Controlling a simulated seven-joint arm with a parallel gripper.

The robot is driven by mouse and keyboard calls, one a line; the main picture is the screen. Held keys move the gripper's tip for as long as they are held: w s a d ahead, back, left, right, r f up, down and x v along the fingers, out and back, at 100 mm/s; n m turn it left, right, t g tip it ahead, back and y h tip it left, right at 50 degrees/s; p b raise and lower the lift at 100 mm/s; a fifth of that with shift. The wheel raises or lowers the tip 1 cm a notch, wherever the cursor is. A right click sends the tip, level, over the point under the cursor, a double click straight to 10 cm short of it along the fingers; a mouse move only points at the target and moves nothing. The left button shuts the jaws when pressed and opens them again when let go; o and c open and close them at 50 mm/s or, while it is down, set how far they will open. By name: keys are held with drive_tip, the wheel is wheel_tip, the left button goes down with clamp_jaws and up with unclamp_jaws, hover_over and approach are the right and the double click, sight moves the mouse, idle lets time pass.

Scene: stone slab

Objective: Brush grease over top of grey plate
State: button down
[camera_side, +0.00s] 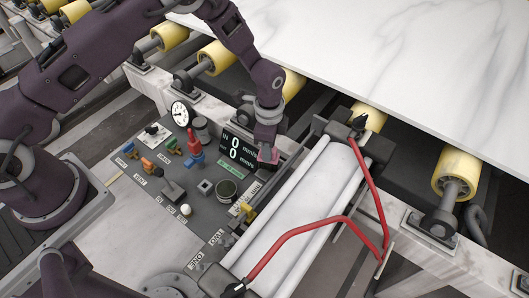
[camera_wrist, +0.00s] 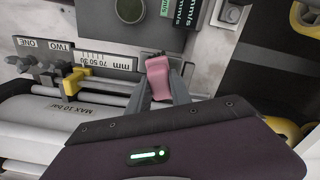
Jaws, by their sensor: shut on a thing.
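My gripper (camera_side: 268,146) hangs over the right part of a grey panel (camera_side: 140,180), beside the digital display. In the wrist view my gripper (camera_wrist: 159,86) is shut on a small pink piece (camera_wrist: 157,72), which sticks out past the fingertips. The pink piece (camera_side: 268,156) also shows below my gripper in the side view.
The panel carries coloured levers (camera_side: 194,150), a round gauge (camera_side: 180,113), a display (camera_side: 238,149) and a dark round knob (camera_side: 227,190). A white roller unit (camera_side: 300,210) with a red tube (camera_side: 300,231) lies right. A marble slab (camera_side: 400,60) rests on yellow rollers (camera_side: 457,171).

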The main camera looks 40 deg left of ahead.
drive_tip(key=shift+s+r, duration=0.1)
drive_tip(key=shift+s, duration=1.9)
drive_tip(key=shift+w, duration=0.1)
wheel_tip(320, 180, up, 6)
drive_tip(key=shift+r, duration=0.2)
drive_tip(key=shift+f, duration=0.1)
